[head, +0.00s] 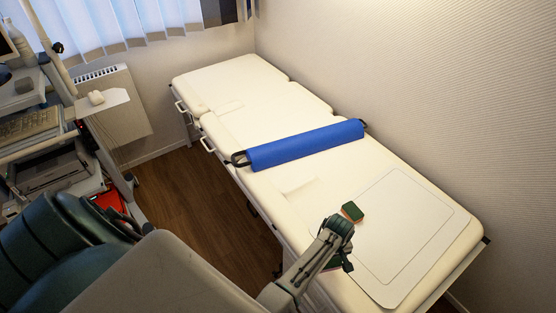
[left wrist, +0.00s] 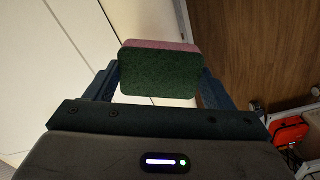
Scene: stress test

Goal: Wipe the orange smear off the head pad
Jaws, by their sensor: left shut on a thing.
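My left gripper (head: 340,256) hangs over the near left edge of the white couch (head: 295,105). It is shut on a green-and-pink sponge (left wrist: 160,72), gripped by its sides between the two fingers in the left wrist view. In the head view that sponge (head: 333,264) is mostly hidden behind the gripper. My right gripper is not in view.
A blue roll (head: 305,145) lies across the couch beyond the pad. A wall runs along the couch's right side. A trolley (head: 50,160) with a keyboard and a red item (head: 110,202) stands at the left. Wooden floor (head: 190,200) lies between.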

